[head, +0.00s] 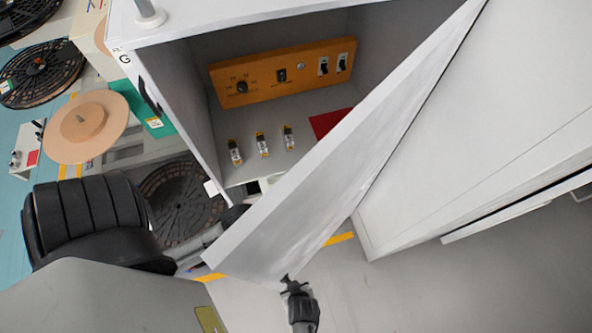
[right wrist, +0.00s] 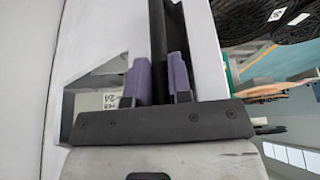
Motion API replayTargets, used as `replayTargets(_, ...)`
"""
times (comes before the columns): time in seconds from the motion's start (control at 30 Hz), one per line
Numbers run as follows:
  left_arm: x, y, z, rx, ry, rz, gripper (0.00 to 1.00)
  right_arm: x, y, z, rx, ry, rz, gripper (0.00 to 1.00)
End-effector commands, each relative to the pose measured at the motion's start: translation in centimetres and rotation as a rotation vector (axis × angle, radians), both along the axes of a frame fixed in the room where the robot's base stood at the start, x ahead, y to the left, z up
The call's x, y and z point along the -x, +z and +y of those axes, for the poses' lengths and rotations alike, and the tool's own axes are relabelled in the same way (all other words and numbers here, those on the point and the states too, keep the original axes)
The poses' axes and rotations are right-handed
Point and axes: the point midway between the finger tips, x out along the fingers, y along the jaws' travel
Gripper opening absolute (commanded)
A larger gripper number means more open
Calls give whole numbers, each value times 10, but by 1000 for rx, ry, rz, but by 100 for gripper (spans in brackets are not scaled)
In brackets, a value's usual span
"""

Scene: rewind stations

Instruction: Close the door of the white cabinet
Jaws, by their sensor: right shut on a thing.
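The white cabinet (head: 190,92) stands open in the head view, its inside facing me. Its white door (head: 345,165) is swung out and stretches diagonally from the upper right to the lower middle. My right gripper (head: 290,284) is at the door's lower near end. In the right wrist view the purple fingers of my right gripper (right wrist: 161,80) are shut around a dark upright bar, the door handle (right wrist: 157,35). My left gripper is not in view; only a dark ribbed part of my arm shows at the lower left.
Inside the cabinet are an orange switch panel (head: 283,72), several small fuses (head: 262,144) and a red patch (head: 327,123). A large white unit (head: 480,130) stands close on the right. Grey floor is open below.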

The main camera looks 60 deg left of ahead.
Motion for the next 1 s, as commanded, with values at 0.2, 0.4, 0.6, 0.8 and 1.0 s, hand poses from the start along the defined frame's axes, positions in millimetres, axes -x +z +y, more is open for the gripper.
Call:
replayTargets(0.2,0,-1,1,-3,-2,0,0,0,-3,-3,6,1,2,32)
replayTargets(0.4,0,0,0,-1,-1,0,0,0,-2,-2,4,0,1,44)
replayTargets(0.6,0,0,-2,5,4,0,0,0,-1,-2,3,0,1,44)
replayTargets(0.8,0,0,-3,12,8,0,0,0,0,-2,3,0,1,44)
replayTargets(1.0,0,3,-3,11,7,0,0,2,16,-8,2,0,0,44)
